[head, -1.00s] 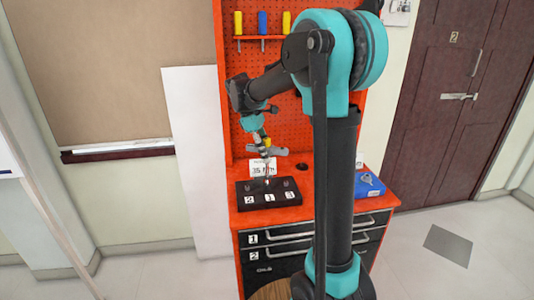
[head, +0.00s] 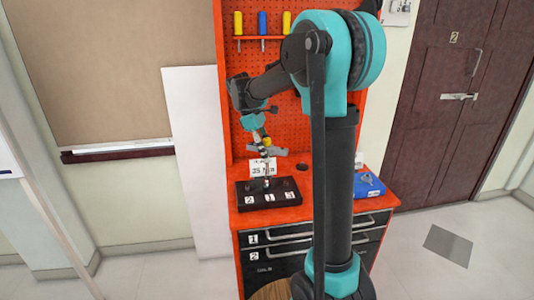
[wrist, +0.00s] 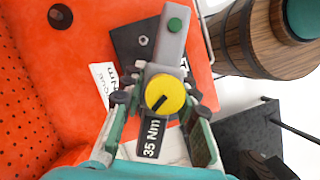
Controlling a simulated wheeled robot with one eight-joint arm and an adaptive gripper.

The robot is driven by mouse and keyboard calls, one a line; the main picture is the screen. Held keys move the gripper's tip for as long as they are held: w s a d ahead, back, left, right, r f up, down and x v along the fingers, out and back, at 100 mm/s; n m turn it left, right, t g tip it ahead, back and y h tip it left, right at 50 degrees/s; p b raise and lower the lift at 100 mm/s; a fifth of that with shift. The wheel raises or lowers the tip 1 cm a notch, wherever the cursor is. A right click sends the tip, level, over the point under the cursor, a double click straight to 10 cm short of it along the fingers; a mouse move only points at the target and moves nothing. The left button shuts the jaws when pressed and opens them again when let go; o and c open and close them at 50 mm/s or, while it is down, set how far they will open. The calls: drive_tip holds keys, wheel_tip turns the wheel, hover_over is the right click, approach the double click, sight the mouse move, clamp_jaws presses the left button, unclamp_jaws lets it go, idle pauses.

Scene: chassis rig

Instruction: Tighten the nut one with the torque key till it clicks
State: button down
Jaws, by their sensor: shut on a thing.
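The torque key (wrist: 172,50) is grey with a yellow dial, a green button and a "35 Nm" label. My gripper (wrist: 160,100) is shut on it, one finger on each side of the dial. In the head view my gripper (head: 258,134) holds the key above the black block (head: 251,203) on the bench. The block carries labels 2, 1 and 3 from left to right. The key's lower end comes down near the middle position, marked 1. Nut one is hidden there, and I cannot tell whether the key is seated on it.
The red worktop (head: 330,205) has a dark round spot (head: 303,167). A "35 Nm" card (head: 259,167) stands behind the block. A blue case (head: 367,186) lies at the right. The red pegboard (head: 290,130) rises behind my gripper.

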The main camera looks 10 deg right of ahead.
sight(267, 139)
drive_tip(key=shift+r, duration=2.35)
